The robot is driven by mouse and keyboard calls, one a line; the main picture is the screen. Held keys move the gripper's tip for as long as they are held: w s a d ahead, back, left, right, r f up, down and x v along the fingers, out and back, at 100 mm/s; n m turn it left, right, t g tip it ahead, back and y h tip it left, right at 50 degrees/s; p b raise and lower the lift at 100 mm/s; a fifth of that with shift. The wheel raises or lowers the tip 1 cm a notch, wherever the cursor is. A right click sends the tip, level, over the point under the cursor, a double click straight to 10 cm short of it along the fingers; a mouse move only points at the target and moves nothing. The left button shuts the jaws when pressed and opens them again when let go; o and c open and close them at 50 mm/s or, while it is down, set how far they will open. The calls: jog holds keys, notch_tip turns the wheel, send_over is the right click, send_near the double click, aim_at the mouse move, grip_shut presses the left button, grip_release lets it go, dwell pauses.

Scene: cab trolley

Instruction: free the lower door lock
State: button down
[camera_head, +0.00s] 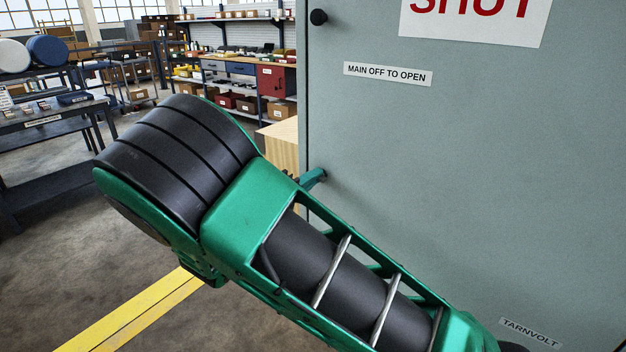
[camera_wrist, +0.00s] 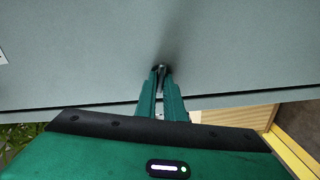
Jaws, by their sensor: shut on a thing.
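The grey cabinet door (camera_head: 480,160) fills the right of the head view and appears shut. A round black upper lock knob (camera_head: 318,17) is near its top left edge. My gripper (camera_head: 318,176) reaches the door's left edge below that knob, partly hidden behind my arm. In the wrist view, my gripper (camera_wrist: 162,76) is shut on the small dark lower door lock (camera_wrist: 160,67), close to the door edge. The fingers cover most of this lock, so I cannot tell how far it is turned.
A pale wooden block or crate (camera_head: 283,143) stands beyond the door edge. Workbenches and shelves stand behind at left. A yellow line (camera_head: 135,312) crosses the open floor.

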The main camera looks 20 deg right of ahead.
jog(key=shift+w+a+f+n, duration=0.1)
jog(key=shift+n, duration=0.55)
jog(key=shift+a+f+n, duration=0.1)
jog(key=shift+n, duration=0.85)
jog(key=c, duration=1.9)
grip_release()
jog(key=shift+o, duration=0.2)
jog(key=shift+d, duration=0.1)
jog(key=v, duration=1)
jog(key=shift+s+a, duration=0.2)
jog(key=shift+a, duration=0.1)
